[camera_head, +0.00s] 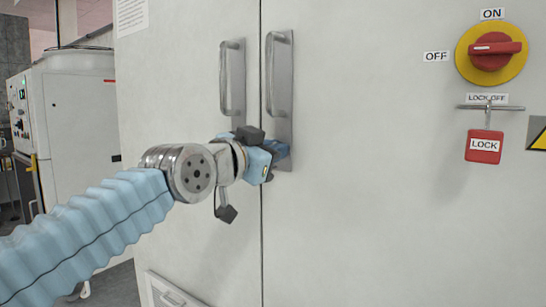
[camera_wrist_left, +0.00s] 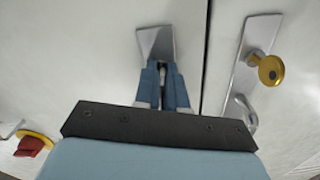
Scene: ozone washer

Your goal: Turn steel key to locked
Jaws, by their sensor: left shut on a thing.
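My left gripper (camera_head: 274,152) is at the lower end of the steel handle plate (camera_head: 284,125) on the right cabinet door. In the left wrist view its two blue fingers (camera_wrist_left: 164,70) are close together, with their tips at the plate (camera_wrist_left: 154,40). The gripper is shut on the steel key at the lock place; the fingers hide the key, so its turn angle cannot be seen. A brass key (camera_wrist_left: 270,70) sits in the other door's handle plate (camera_wrist_left: 248,55). My right gripper is not in view.
The left door's handle (camera_head: 232,78) is close beside my gripper. A red rotary switch (camera_head: 490,50) on a yellow disc and a red padlock (camera_head: 484,147) are to the right. A white machine (camera_head: 75,120) stands at the left. The door front between gripper and switch is clear.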

